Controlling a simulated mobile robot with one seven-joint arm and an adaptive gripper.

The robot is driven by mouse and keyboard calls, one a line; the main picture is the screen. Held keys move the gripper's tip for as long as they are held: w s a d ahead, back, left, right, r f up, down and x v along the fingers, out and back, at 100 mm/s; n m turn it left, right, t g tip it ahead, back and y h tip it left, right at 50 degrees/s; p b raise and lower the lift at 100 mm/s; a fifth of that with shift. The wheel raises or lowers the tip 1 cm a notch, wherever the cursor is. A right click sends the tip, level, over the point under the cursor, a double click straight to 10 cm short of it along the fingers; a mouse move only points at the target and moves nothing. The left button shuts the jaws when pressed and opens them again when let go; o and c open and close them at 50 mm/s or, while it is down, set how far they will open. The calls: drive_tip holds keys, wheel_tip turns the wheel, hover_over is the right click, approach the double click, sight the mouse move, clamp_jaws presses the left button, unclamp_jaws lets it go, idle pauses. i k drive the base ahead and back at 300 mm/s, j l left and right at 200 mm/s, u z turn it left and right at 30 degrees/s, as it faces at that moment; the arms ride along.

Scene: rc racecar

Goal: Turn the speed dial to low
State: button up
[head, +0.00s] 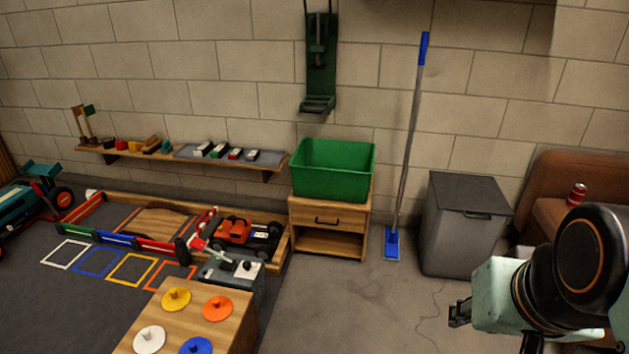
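A grey control box (232,275) stands behind the wooden block with the coloured pegs, left of centre. A white lever and small knobs show on its top. They are too small to tell which is the speed dial or where it is set. My gripper (459,313) is at the lower right, pointing left, well apart from the control box and touching nothing that I can see. Its fingertips are small and dark, and I cannot tell whether they are apart.
The wooden block (185,318) carries yellow, orange, white and blue pegs. An orange racecar (240,233) sits behind the control box. A green bin (333,170) stands on a wooden cabinet (331,216); a grey bin (461,228) is at right. Floor between block and gripper is clear.

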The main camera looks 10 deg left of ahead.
sight(246, 265)
drive_tip(key=i+u, duration=0.3)
drive_tip(key=i, duration=0.25)
drive_tip(key=i+l+u, duration=0.15)
drive_tip(key=i+u, duration=0.15)
drive_tip(key=i, duration=0.2)
drive_tip(key=i+u, duration=0.2)
drive_tip(key=u, duration=0.15)
drive_tip(key=i+u, duration=0.2)
drive_tip(key=u, duration=0.2)
drive_tip(key=i+u, duration=0.2)
drive_tip(key=u, duration=0.15)
